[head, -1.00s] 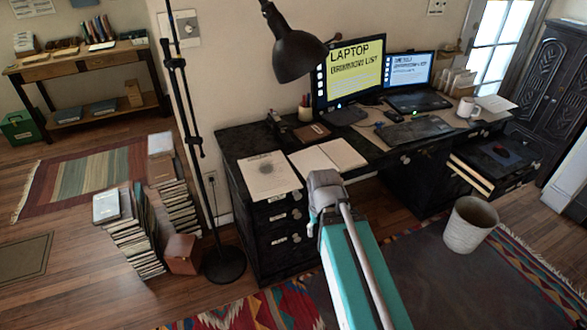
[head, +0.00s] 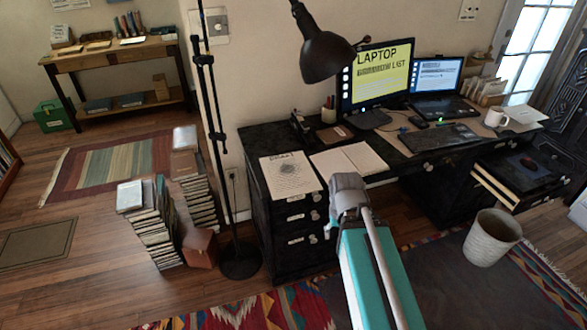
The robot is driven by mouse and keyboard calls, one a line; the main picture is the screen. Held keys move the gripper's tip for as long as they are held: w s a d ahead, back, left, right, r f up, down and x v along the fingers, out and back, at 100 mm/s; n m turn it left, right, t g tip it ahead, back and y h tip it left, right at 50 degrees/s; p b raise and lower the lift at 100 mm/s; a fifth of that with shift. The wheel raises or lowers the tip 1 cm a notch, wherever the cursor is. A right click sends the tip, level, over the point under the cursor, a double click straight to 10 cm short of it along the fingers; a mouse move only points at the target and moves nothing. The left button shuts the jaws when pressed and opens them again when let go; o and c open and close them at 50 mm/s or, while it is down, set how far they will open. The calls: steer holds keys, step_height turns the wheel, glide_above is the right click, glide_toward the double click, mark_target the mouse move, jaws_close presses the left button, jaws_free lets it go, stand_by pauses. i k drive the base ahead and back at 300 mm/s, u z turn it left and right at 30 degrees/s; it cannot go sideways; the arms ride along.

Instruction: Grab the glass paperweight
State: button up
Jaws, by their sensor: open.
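The black desk (head: 262,148) holds several small items, but none is clearly glass. My teal arm reaches up from the bottom of the picture to a grey joint in front of the desk's near edge. My gripper does not show beyond that joint.
A wastebasket (head: 492,238), book stacks (head: 150,225) and a lamp pole (head: 215,140) stand on the floor.

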mark_target(286, 166)
steer(key=k, duration=0.65)
steer(key=z, duration=0.5)
steer(key=i, duration=1.35)
steer(key=u, duration=0.45)
